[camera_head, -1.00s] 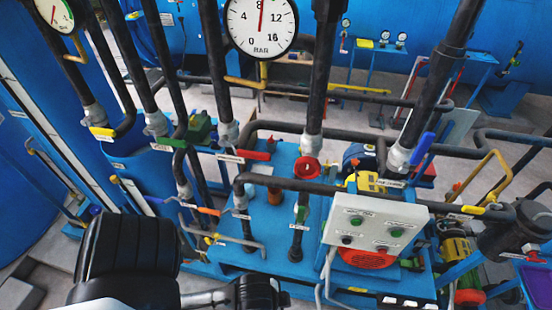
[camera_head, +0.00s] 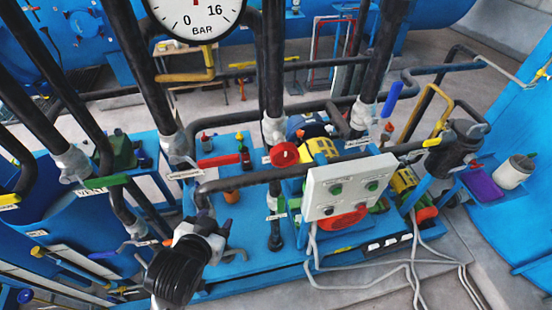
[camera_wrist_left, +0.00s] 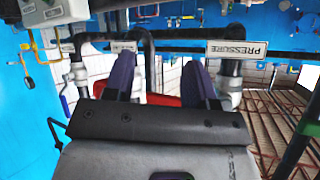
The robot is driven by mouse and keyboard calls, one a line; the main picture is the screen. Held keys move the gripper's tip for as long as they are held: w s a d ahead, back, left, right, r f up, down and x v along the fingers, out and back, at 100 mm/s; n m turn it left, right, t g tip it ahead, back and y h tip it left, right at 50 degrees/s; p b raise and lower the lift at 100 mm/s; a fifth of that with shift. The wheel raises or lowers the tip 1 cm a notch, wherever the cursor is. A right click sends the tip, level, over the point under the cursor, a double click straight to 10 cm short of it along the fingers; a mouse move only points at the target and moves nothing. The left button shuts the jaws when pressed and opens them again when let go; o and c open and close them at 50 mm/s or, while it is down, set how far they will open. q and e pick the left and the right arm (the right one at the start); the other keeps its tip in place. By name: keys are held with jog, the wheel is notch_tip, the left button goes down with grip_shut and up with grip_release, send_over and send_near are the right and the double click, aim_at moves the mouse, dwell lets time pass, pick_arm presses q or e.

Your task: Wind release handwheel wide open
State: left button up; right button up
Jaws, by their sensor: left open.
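A round red handwheel (camera_head: 285,154) sits on the pipework behind the grey control panel, beside a small white label too small to read. I cannot tell for sure that it is the release handwheel. My left gripper (camera_head: 204,218) is in front of the pipes, left of and nearer than that handwheel, and not touching it. In the left wrist view the left gripper (camera_wrist_left: 158,68) has its two dark purple fingers apart. A red part (camera_wrist_left: 163,100) shows between and behind them, partly hidden by the gripper body. My right gripper is not in view.
A grey control panel (camera_head: 349,187) with green buttons stands right of the gripper. A red lever (camera_head: 219,160) and black pipes (camera_head: 268,80) surround it. A pressure gauge (camera_head: 196,14) is above.

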pick_arm(q)
jog(key=w+d+r+m+t+h+b, duration=0.1)
jog(key=w+d+r+m+t+h, duration=0.2)
jog(key=r, duration=0.7)
jog(key=w+d+r+m+t+h+b, duration=0.1)
jog(key=w+d+r+m+t+b, duration=0.25)
jog(key=r, duration=0.65)
jog(key=w+d+r+m+t+h, duration=0.15)
jog(key=d+r+t, duration=0.35)
jog(key=r, duration=0.5)
jog(key=d+r+m+g+h, duration=0.2)
jog(key=d+r+m+h, duration=0.3)
jog(key=d+m+h, duration=0.35)
jog(key=s+d+m+g+h+b, duration=0.1)
jog(key=s+d+m+g+h, duration=0.1)
jog(key=d+m+g+h, duration=0.55)
jog(key=s+d+m+g+h+b, duration=0.1)
jog(key=s+d+m+g+h, duration=0.15)
jog(key=m+g, duration=0.9)
jog(key=m+g+y+b, duration=0.3)
jog(key=m+y, duration=0.8)
jog(key=y, duration=1.5)
send_over(279, 147)
notch_tip(279, 147, down, 13)
jog(key=t, duration=0.1)
notch_tip(279, 147, down, 12)
jog(key=shift+d+f, duration=0.1)
jog(key=shift+f, duration=0.7)
